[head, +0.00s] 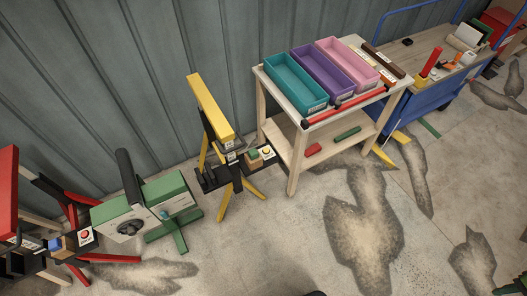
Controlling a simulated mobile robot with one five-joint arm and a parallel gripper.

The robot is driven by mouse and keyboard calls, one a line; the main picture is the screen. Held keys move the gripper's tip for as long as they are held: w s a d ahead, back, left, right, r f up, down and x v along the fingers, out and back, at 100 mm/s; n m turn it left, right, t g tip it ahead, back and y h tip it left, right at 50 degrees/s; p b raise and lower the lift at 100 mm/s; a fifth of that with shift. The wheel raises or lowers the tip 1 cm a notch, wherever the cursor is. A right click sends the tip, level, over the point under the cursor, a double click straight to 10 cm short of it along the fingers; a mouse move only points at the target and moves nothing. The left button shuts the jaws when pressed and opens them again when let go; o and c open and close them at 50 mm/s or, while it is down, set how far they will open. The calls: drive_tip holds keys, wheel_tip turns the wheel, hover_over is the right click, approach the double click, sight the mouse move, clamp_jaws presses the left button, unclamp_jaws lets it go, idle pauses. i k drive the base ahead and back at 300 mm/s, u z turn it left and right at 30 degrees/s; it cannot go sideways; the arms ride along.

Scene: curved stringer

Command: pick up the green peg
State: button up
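A dark green bar-shaped piece (347,134) lies on the lower shelf of the wooden table, to the right of a red piece (313,149). A small green block (253,154) sits on the yellow stand left of the table, beside a brown block. I cannot tell from this distance which of these, if either, is the green peg. My gripper does not show in the head view, so whether it is open or shut is hidden.
The wooden table (290,186) carries teal (295,82), purple (322,70) and pink (347,62) bins. A yellow stand (211,105), a green-and-white machine (130,220) and a blue cart (440,96) stand around it. The stained floor in front is mostly clear.

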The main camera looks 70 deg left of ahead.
sight(253, 154)
drive_tip(key=u, duration=0.55)
drive_tip(key=k, duration=0.1)
drive_tip(key=u, duration=3.1)
drive_tip(key=i, duration=1)
drive_tip(key=u, duration=0.2)
